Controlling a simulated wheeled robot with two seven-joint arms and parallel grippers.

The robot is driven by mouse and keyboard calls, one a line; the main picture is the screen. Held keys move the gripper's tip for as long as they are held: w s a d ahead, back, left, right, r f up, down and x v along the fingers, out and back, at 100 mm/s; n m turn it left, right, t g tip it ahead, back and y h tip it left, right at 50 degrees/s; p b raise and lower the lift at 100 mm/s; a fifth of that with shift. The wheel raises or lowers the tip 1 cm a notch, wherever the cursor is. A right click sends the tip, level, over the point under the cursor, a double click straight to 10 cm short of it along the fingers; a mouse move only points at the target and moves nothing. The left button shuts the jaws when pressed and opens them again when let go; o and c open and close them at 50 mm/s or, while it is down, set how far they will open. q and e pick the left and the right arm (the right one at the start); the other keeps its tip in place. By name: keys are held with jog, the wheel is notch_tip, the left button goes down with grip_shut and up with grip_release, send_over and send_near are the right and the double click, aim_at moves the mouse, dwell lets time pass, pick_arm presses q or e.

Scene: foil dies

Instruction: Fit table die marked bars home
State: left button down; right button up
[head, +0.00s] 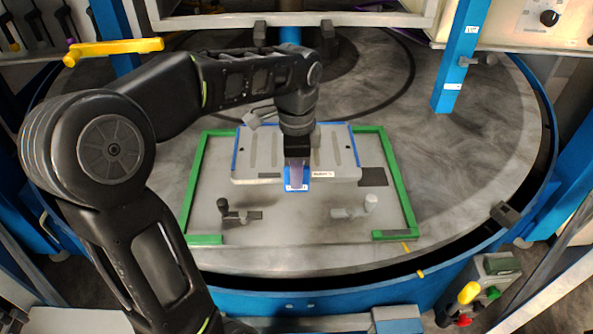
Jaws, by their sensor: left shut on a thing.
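A light grey die plate (253,165) with long bar-shaped marks on its top and blue along its sides lies inside the green frame (193,185) on the round table. My left gripper (297,172) comes down at the middle of the die's front edge. It is shut on the die there, at a blue tab (297,187) with a small white label. The fingers and arm hide part of the die's middle. I cannot tell whether the die rests flat or is slightly raised. My right gripper is not in view.
A dark clamp (232,213) and a light grey clamp (355,209) stand in front of the die. A blue post (457,65) rises at the back right. A control box with coloured knobs (481,291) is at the lower right. The table's right side (480,160) is clear.

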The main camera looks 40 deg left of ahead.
pick_arm(q)
jog(key=shift+f+b, duration=2)
jog(key=shift+f, duration=0.75)
jog(key=shift+f+b, duration=1.05)
jog(key=shift+f, duration=0.6)
jog(key=c, duration=1.3)
grip_release()
jog(key=shift+s, duration=0.1)
jog(key=shift+d+f, duration=0.1)
